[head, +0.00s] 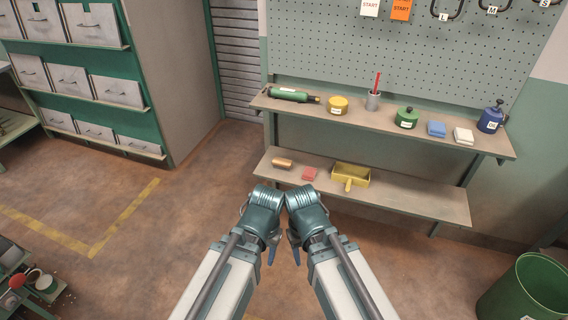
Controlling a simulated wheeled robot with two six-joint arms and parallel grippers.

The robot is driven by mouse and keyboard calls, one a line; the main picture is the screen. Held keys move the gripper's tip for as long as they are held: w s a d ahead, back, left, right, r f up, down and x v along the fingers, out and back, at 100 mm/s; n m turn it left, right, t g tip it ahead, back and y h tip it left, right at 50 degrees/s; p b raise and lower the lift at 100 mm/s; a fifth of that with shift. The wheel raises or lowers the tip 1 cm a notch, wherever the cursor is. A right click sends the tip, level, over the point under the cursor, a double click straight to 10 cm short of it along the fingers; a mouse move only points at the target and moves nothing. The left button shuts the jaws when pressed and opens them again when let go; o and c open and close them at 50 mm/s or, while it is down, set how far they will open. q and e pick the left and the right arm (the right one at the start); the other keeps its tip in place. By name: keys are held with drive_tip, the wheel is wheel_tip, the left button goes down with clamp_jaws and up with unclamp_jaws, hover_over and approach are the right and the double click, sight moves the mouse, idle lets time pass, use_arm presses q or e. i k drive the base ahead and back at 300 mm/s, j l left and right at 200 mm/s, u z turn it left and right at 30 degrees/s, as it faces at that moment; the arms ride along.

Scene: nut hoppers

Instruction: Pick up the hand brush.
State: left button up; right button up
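I cannot clearly make out a hand brush in the head view. A small brown rounded object (282,163) lies at the left of the lower shelf (420,203); its kind is too small to tell. To its right are a red block (309,174) and a yellow dustpan-like scoop (360,178), its short handle toward me. My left gripper (271,256) and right gripper (296,256) hang close together at the lower middle, in front of the shelves and apart from everything on them. Their fingers are mostly hidden behind my wrists.
The upper shelf (300,106) holds a green bottle (290,95), yellow tin (338,105), grey cup (373,101), green can (406,118), blue and white blocks and a blue can (491,119). A green bin (525,295) stands lower right. Open floor (170,235) lies left.

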sight(278, 162)
drive_tip(key=i+j+z, duration=0.15)
drive_tip(key=i, duration=0.35)
drive_tip(key=i+z, duration=0.15)
drive_tip(key=i, duration=0.35)
drive_tip(key=i+j+z, duration=0.15)
drive_tip(key=i, duration=0.35)
drive_tip(key=i+j+z, duration=0.1)
drive_tip(key=i+j, duration=0.25)
drive_tip(key=i, duration=0.1)
